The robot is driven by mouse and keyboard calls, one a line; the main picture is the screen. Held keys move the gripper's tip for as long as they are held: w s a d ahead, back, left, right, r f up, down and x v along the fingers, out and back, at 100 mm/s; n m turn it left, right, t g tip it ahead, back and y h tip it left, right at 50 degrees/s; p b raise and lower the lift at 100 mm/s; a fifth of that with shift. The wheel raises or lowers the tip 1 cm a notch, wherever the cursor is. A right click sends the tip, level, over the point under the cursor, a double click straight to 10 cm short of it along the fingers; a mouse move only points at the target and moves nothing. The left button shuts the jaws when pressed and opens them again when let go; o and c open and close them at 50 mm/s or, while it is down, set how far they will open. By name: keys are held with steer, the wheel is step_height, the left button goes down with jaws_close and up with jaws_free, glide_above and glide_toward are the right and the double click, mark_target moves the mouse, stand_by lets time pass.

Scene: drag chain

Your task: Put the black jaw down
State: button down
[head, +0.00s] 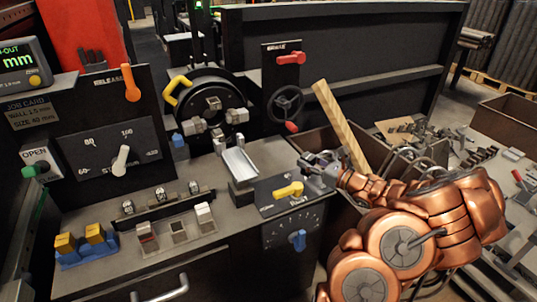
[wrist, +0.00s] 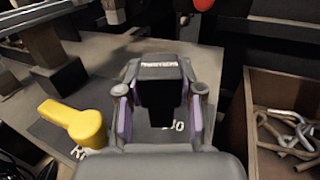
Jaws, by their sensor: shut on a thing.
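In the wrist view, my gripper (wrist: 160,108) is shut on a black block, the black jaw (wrist: 158,88). Its two purple-padded fingers press on the block's left and right sides. The jaw has pale lettering on its upper face and is above the dark panel. In the head view, my gripper (head: 312,163) is at the right end of the bench, just right of the yellow lever (head: 289,190). The jaw is too small and covered there to make out clearly. The yellow lever (wrist: 75,125) also shows left of the gripper in the wrist view.
A rack with pale-topped blocks (head: 178,230) and a blue holder with yellow blocks (head: 76,257) stand at the bench front. The chuck (head: 213,104) is behind. A brown bin with metal scraps (wrist: 285,92) lies right of the gripper. A wooden bar (head: 340,125) rises behind my arm.

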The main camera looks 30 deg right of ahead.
steer(key=x, duration=1.6)
steer(key=shift+f, duration=1.8)
steer(key=shift+f, duration=0.1)
steer(key=c, duration=0.7)
jaws_free()
steer(key=shift+c, duration=0.2)
steer(key=v, duration=1.2)
steer(key=shift+a, duration=0.1)
steer(key=shift+r, duration=0.25)
